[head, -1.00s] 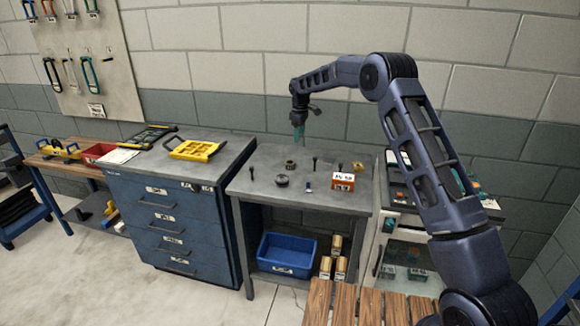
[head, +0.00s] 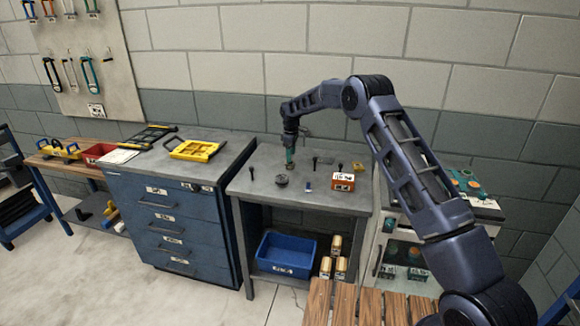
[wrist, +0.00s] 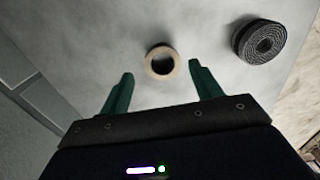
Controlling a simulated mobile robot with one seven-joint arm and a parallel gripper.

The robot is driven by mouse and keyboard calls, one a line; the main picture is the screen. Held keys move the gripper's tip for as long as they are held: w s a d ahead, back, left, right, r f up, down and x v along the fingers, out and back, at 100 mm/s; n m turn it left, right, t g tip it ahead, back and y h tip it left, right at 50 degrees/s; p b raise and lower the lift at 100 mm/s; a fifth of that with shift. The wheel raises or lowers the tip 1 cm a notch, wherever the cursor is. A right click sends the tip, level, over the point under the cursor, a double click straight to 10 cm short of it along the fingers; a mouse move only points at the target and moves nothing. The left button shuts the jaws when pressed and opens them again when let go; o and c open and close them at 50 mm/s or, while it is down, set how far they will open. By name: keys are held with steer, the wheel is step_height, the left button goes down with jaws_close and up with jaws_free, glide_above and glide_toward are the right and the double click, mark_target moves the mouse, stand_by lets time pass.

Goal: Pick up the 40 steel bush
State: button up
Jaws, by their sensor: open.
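A short round bush with a central hole (wrist: 150,57) stands on the grey bench top, its pale ring-shaped top facing the wrist camera. In the wrist view it lies between and just beyond the tips of my gripper's two green fingers (wrist: 160,70), which are apart with nothing held. In the head view my gripper (head: 290,157) points down over the back left of the grey bench (head: 325,195) and largely hides the bush. I cannot tell the exact height of the fingertips above the bench. No size marking on the bush is readable.
A dark knurled disc (wrist: 259,46) lies close right of the bush in the wrist view; it also shows in the head view (head: 281,180). Upright dark pins (head: 315,161), a small blue item (head: 308,186) and an orange-red labelled box (head: 343,182) stand nearby.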

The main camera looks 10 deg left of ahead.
mark_target(290, 165)
steer(key=f, duration=0.4)
steer(key=shift+s+a+f, duration=0.15)
steer(key=shift+a+f, duration=0.05)
steer(key=shift+f, duration=0.1)
steer(key=shift+c, duration=0.2)
steer(key=c, duration=1)
steer(key=shift+r, duration=0.15)
